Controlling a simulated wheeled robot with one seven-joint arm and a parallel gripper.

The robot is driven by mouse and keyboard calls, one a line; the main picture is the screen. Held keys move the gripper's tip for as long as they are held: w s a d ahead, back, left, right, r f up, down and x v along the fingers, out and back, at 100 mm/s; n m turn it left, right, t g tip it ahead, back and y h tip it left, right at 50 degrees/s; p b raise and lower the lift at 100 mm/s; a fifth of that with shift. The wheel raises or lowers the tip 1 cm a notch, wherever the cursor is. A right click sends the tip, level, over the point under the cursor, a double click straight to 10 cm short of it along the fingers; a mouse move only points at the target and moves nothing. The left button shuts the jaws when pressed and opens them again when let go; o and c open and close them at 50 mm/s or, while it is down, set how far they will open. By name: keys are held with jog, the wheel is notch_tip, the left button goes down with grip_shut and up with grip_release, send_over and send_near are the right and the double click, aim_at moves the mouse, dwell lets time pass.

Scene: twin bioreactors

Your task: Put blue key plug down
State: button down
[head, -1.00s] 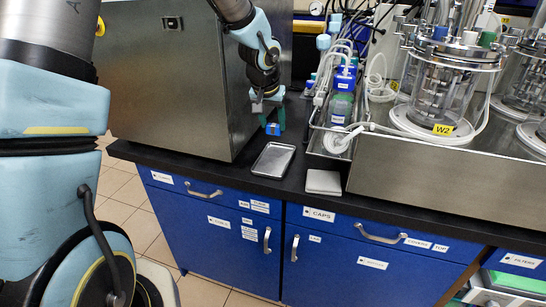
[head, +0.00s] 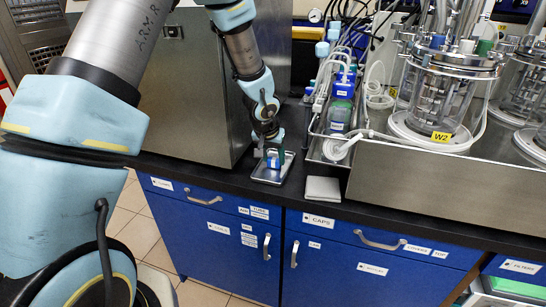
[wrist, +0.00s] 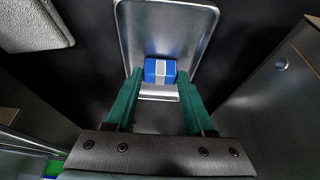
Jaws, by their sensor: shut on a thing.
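The blue key plug (wrist: 160,71) is a small blue block with a pale grey stripe down its middle. My gripper (wrist: 158,88) is shut on it, with a green finger on each side. In the wrist view the plug lies over the shallow metal tray (wrist: 193,22). In the head view my gripper (head: 272,158) points down over the tray (head: 264,177), with the blue plug (head: 273,163) between its fingers. I cannot tell whether the plug touches the tray floor.
A pale square pad (head: 322,188) lies right of the tray on the black counter. A large steel cabinet (head: 190,100) stands close on the left. A steel trough (head: 420,178) with tubing and glass vessels stands on the right.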

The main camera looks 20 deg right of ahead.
jog(key=shift+f, duration=0.1)
jog(key=shift+c, duration=1.3)
grip_release()
jog(key=shift+a+r, duration=0.1)
jog(key=shift+r, duration=0.45)
jog(key=v, duration=1.1)
jog(key=shift+s, duration=0.2)
